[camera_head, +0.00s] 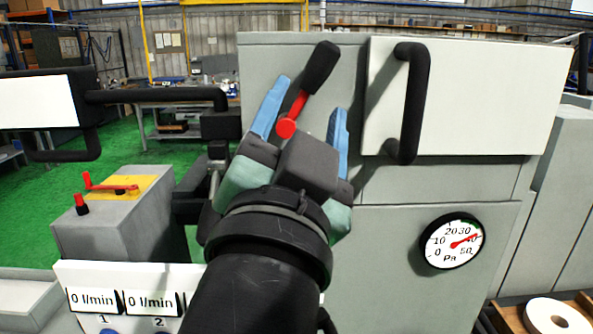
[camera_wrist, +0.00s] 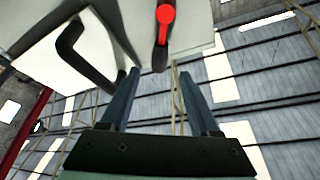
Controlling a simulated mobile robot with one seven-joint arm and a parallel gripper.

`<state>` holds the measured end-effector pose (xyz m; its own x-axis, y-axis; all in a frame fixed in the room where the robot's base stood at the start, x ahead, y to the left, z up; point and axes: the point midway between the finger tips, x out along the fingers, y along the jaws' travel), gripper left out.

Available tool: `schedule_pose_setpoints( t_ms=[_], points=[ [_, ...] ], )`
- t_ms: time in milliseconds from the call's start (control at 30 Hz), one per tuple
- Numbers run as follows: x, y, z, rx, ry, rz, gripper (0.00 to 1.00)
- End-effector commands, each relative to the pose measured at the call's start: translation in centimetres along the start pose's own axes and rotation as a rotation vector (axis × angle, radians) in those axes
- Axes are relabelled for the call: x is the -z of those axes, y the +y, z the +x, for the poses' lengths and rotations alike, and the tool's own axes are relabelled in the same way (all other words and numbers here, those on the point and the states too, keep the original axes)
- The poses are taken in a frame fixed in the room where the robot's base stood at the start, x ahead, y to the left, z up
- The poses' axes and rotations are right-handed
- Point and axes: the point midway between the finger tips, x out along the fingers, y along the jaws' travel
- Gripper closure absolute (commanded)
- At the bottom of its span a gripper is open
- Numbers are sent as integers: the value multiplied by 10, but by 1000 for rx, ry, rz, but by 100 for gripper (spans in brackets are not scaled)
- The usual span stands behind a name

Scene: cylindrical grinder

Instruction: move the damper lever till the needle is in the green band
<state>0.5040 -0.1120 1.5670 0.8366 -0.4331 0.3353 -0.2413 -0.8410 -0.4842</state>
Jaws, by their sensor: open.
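The damper lever has a red arm and a black grip (camera_head: 320,65); it tilts up to the right from its red pivot (camera_head: 286,128) on the grey machine panel. In the wrist view the lever (camera_wrist: 160,52) shows at top centre, its black end between the lines of the two fingers. My gripper (camera_head: 311,96) is open, with blue fingers on either side of the lever in the head view. In the wrist view my gripper (camera_wrist: 158,73) holds nothing; no finger clearly touches the lever. The round gauge (camera_head: 453,243) has a red needle near 40 Pa.
A white door with a black handle (camera_head: 408,105) is right of the lever. A grey box with a yellow plate and red levers (camera_head: 107,187) stands left. A panel with flow displays (camera_head: 125,302) is at lower left. Green floor lies behind.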

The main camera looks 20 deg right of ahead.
Motion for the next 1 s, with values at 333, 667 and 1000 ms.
schedule_pose_setpoints(
  t_ms=[333, 667, 1000],
  points=[
    [-6, 2, -39, -2, 4, 5, 37],
    [-2, 1, -50, -1, 1, 1, 37],
    [0, 0, -51, 0, 0, -2, 37]
  ],
)
